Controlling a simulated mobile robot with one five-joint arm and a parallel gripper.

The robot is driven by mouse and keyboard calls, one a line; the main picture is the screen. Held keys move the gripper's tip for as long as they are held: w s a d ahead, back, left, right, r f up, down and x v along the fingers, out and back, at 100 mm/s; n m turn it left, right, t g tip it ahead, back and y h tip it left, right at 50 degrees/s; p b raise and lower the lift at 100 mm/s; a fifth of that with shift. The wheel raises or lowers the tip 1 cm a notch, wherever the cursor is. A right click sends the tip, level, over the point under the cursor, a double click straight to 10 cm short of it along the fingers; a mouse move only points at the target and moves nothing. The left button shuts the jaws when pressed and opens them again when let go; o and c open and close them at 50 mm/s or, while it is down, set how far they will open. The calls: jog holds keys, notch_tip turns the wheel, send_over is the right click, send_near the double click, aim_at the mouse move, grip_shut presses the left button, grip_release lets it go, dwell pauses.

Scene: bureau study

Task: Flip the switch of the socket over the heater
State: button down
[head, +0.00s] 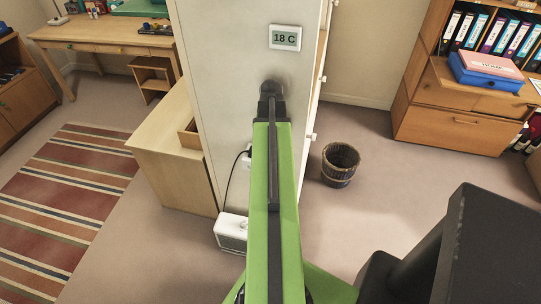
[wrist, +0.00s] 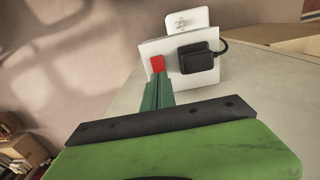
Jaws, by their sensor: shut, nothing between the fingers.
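The socket (wrist: 184,85) is a white plate in the wrist view, with a red switch (wrist: 157,64) on its left side and a black plug (wrist: 197,58) with a cable on its right. My gripper (wrist: 159,80) is shut and empty. Its green fingertips are just below the red switch and overlap the plate's lower part; I cannot tell whether they touch. In the head view the socket (head: 246,157) shows only partly beside my green arm, and my fingers are hidden. The heater (head: 231,233), a white box, stands on the floor below, with a cable rising to the socket.
A pale panel (head: 225,70) bears a thermostat reading 18 C (head: 285,38). A wooden cabinet (head: 175,150) stands to its left and a dark waste basket (head: 340,165) to its right. A desk (head: 105,35) and shelves (head: 455,105) are farther back. Floor right of the basket is clear.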

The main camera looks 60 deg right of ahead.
jog(key=shift+f+b, duration=0.9)
dwell(0.9)
notch_tip(320, 180, up, 7)
jog(key=p, duration=0.7)
jog(key=shift+r, duration=0.1)
dwell(0.3)
